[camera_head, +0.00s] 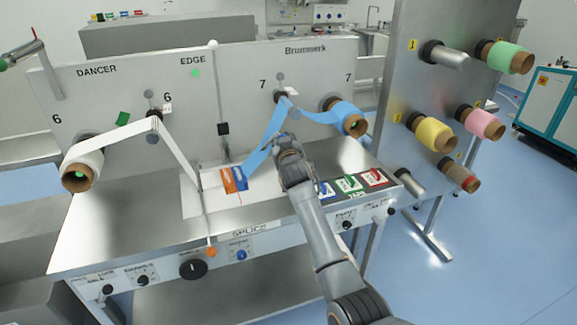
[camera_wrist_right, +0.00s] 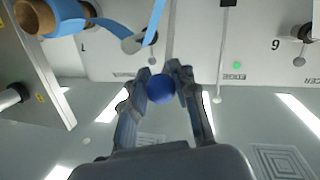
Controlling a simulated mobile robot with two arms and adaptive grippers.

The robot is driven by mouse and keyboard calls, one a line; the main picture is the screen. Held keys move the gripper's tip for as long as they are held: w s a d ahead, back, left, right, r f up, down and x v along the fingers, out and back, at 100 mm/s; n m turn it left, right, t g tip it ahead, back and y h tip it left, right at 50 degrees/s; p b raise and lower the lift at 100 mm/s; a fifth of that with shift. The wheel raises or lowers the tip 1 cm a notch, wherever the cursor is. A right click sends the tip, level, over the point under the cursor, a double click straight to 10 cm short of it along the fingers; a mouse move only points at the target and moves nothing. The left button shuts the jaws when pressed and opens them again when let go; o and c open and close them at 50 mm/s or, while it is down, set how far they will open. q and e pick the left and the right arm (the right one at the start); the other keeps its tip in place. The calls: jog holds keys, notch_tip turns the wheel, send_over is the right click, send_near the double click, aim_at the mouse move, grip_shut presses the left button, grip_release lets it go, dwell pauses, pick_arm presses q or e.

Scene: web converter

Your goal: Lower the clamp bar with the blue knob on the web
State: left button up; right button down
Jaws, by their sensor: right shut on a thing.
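My right gripper (camera_head: 287,150) is shut on the blue knob (camera_wrist_right: 160,89), whose round ball shows between the two fingertips in the right wrist view (camera_wrist_right: 172,80). In the head view the gripper is above the splice table and hides the knob. The clamp bar under the knob is not clear in either view. The blue web (camera_head: 265,145) runs from its roll (camera_head: 350,118) over a small roller and slants down to the table behind the gripper. My left gripper is not clearly in view.
Orange and blue tabs (camera_head: 234,180) lie on the table. Coloured cards (camera_head: 348,184) lie right of my forearm. Spare rolls (camera_head: 433,133) hang on the right panel.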

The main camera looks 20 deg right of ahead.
pick_arm(q)
jog(key=shift+w, duration=0.5)
pick_arm(e)
jog(key=shift+w+r, duration=0.55)
jog(key=shift+r, duration=0.3)
jog(key=shift+w+r, duration=0.55)
jog(key=shift+r, duration=0.25)
jog(key=c, duration=1.1)
grip_release()
jog(key=shift+s, duration=0.1)
jog(key=shift+o, duration=0.3)
jog(key=shift+s+a, duration=0.1)
jog(key=shift+s, duration=0.1)
pick_arm(q)
jog(key=shift+s+a, duration=0.1)
jog(key=shift+s, duration=0.3)
pick_arm(e)
jog(key=shift+w+f, duration=0.1)
jog(key=shift+f, duration=0.05)
jog(key=shift+s, duration=0.35)
pick_arm(q)
jog(key=shift+w, duration=0.15)
pick_arm(e)
jog(key=v, duration=1.1)
jog(key=shift+s, duration=0.2)
jog(key=shift+a, duration=0.1)
